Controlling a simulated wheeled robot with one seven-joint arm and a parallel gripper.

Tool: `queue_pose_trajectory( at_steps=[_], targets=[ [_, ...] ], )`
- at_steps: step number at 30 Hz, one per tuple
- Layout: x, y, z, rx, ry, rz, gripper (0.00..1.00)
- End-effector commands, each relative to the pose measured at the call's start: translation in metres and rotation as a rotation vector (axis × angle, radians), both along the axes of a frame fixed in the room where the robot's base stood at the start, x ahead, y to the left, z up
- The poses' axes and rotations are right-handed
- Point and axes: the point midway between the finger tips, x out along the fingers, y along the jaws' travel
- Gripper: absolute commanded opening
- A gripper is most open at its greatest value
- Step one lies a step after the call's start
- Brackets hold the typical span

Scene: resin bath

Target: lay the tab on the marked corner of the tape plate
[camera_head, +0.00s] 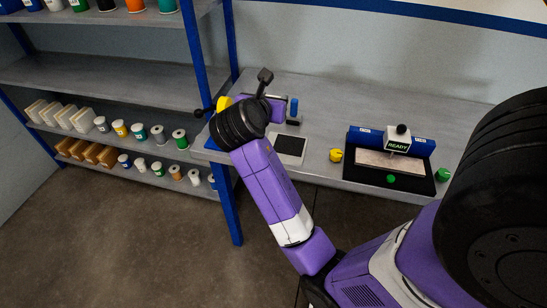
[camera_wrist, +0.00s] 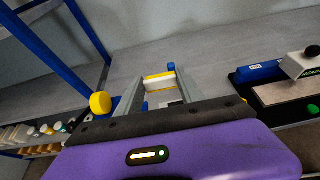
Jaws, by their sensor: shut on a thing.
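My gripper (camera_wrist: 159,80) shows in the wrist view with its two grey fingers on either side of a small yellow and white piece, which looks like the tab (camera_wrist: 158,82). The piece is held between the fingertips, above the bench. In the head view my arm hides the fingers and the piece. A white patch (camera_wrist: 173,104) shows between the fingers in the wrist view.
A blue cylinder (camera_head: 294,107) stands behind the plate, with a small black block (camera_head: 293,122) near it. A yellow knob (camera_head: 336,155) and a blue and black station reading READY (camera_head: 398,146) are to the right. Shelves with spools (camera_head: 140,132) stand left. The back bench is clear.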

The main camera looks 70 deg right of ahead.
Motion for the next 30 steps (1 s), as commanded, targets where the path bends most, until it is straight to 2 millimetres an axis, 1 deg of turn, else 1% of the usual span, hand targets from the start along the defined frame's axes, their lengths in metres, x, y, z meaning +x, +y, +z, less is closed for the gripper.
queue_pose_trajectory(
  at_steps=[2,5,12,18,21,26,30],
  targets=[
    [0.001,0.0,-0.01,0.002,0.004,0.008,0.07],
    [0.001,0.0,-0.032,0.004,0.009,0.011,0.07],
    [0.001,0.0,-0.091,0.004,0.008,0.011,0.07],
    [0.002,0.0,-0.134,0.003,0.006,0.011,0.07],
    [0.002,0.0,-0.147,0.002,0.003,0.011,0.07],
    [0.002,0.0,-0.157,0.001,0.003,0.01,0.07],
    [0.001,0.0,-0.177,0.003,0.005,0.01,0.07]
  ],
)
